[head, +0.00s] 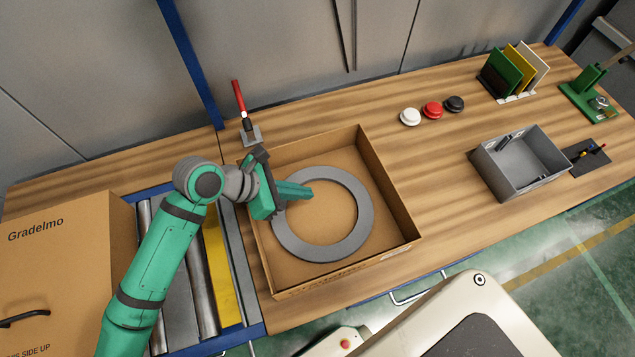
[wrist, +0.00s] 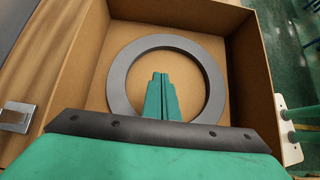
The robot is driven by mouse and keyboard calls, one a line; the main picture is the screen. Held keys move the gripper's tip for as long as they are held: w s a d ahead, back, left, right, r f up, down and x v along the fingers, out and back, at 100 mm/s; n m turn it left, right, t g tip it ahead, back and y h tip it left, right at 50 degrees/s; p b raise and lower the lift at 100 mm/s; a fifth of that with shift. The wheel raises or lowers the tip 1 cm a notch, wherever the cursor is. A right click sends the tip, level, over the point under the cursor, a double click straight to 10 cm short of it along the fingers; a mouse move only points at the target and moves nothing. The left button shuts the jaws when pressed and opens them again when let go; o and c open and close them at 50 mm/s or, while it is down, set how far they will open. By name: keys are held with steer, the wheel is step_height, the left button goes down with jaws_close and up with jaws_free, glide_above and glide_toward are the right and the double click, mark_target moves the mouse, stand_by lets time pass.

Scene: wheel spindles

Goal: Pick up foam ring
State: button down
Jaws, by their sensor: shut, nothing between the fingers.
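The foam ring (head: 364,213) is a flat grey ring lying on the floor of an open cardboard box (head: 398,189). In the wrist view the ring (wrist: 119,83) shows almost whole, with its near part hidden behind my gripper. My gripper (head: 308,191) is green, with its fingers together and nothing between them. In the head view it reaches in over the box's left side, its fingertips over the ring's opening. In the wrist view the fingertips (wrist: 160,76) also appear within the ring's opening. I cannot tell their exact height above the box floor.
The box walls stand around the ring. A red-handled tool (head: 240,97) stands behind the box. A roller conveyor (head: 205,270) and a closed carton (head: 65,265) lie left. A grey bin (head: 520,165) and several coloured buttons (head: 432,110) are right, with bare wood between.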

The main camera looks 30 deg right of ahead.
glide_toward(351, 192)
step_height(351, 192, down, 3)
steer(key=shift+s+a+f, duration=0.15)
steer(key=shift+s+f, duration=0.05)
steer(key=d, duration=0.3)
steer(key=shift+s+f, duration=0.1)
steer(key=shift+s, duration=0.25)
steer(key=shift+s+d, duration=0.1)
steer(key=shift+d, duration=0.35)
